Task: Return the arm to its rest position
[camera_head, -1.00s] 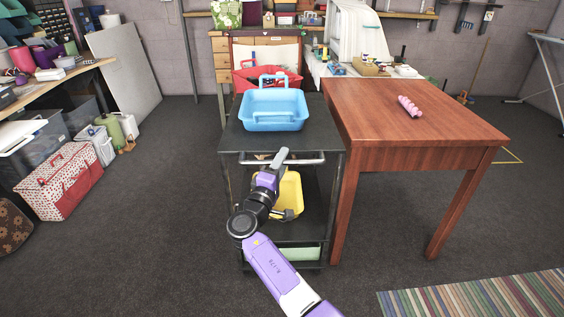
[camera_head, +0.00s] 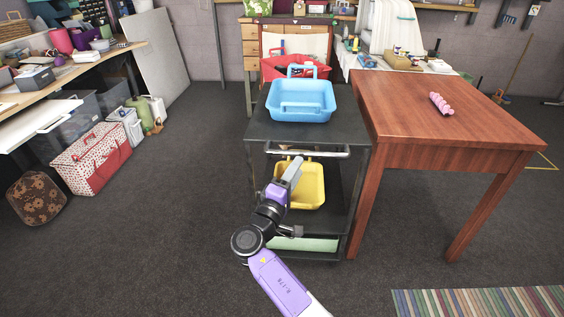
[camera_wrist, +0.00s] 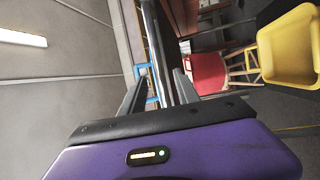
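My gripper (camera_head: 291,172) is in front of the black cart, below its top and near the front handle bar. Its grey fingers point up and away from me in the head view. In the wrist view my gripper (camera_wrist: 160,82) has its two fingers apart with nothing held between them. My purple arm is bent, with its elbow low in front of the cart. It seems to touch nothing, though the gap to the cart is hard to judge.
A blue basket (camera_head: 302,104) stands on the black cart (camera_head: 262,128); a yellow basket (camera_head: 312,186) is on a lower shelf. A red basket (camera_head: 284,68) is behind.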

